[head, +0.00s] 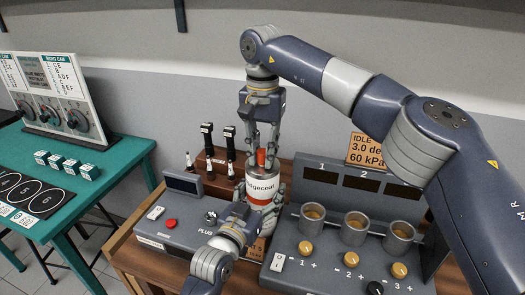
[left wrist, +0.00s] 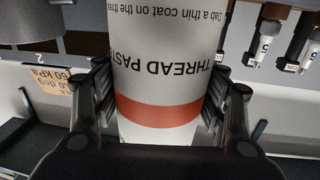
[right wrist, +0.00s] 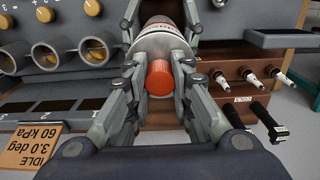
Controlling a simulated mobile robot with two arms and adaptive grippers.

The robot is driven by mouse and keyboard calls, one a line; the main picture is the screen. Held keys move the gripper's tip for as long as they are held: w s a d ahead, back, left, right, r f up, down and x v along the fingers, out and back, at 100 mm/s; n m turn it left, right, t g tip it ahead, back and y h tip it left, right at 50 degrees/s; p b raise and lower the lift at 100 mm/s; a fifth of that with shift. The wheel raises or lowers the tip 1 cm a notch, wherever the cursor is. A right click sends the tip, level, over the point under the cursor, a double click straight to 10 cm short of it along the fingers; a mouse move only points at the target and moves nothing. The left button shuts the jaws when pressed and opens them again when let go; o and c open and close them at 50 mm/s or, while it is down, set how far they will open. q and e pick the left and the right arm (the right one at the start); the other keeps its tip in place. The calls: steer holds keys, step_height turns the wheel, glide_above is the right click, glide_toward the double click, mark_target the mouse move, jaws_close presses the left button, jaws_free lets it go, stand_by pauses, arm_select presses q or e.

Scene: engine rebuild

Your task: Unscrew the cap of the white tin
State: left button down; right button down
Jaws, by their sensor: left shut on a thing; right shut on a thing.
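The white tin (head: 258,190) stands upright, with a red band and a red cap (head: 261,158) on top. In the left wrist view the tin (left wrist: 165,65) shows upside down with "THREAD PASTE" lettering; its cap is out of that view. My left gripper (left wrist: 160,100) is shut around the tin's body, one finger on each side. My right gripper (right wrist: 160,72) comes from above and is shut on the cap, which shows between its fingers in the right wrist view. Whether the cap has turned on its thread cannot be seen.
A wooden rack with dark-handled tools (head: 207,135) stands behind the tin. A grey console with a red button (head: 171,223) lies left. A grey unit with three cups (head: 355,222) and yellow knobs stands right. A green table (head: 110,170) is at far left.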

mark_target(263, 151)
steer(key=shift+r, duration=0.15)
steer(key=shift+r, duration=1)
steer(key=shift+r, duration=2)
arm_select(q)
steer(key=shift+c, duration=1.3)
jaws_free()
